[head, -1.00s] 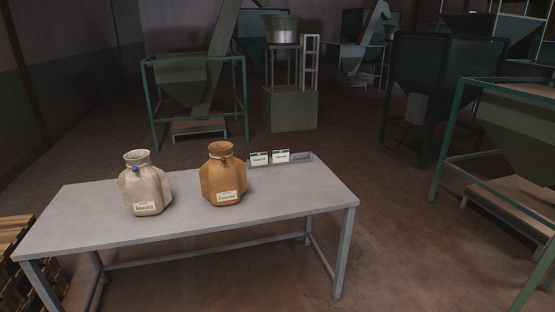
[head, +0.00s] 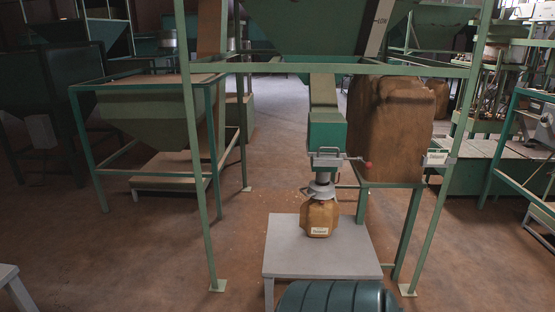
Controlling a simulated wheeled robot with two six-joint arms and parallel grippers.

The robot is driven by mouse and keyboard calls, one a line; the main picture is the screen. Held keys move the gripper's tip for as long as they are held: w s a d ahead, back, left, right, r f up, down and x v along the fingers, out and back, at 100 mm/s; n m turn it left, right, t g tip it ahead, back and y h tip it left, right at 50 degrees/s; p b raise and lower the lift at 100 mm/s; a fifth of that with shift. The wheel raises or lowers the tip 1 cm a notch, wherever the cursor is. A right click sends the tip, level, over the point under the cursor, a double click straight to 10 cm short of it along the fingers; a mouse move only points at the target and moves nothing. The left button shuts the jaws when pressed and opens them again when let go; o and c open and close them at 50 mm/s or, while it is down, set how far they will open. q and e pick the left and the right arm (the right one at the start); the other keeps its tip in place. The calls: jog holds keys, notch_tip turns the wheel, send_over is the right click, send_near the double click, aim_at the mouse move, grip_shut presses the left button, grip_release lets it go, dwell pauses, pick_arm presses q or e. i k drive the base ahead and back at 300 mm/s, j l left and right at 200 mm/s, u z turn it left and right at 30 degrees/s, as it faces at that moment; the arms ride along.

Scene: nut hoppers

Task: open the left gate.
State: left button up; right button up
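A green hopper (head: 305,22) stands in a green frame, near the middle of the view. Its chute leads down to a green gate box (head: 326,135) with a grey gate body (head: 325,158) under it. A lever with a red knob (head: 368,164) sticks out to the right of this gate. A brown sack (head: 320,217) with a white label stands upright on a grey stand, right below the spout. I cannot tell from this view whether the gate is open or shut, or whether it is the left one. Neither of my grippers is in view.
A dark green ribbed drum-like object (head: 338,297) lies at the front edge, before the grey stand (head: 292,262). A large brown block-like container (head: 392,125) stands behind the frame at right. Another hopper (head: 150,112) stands at left. Floor at front left is mostly clear.

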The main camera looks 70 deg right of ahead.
aim_at(320, 160)
jog(key=z, duration=2.65)
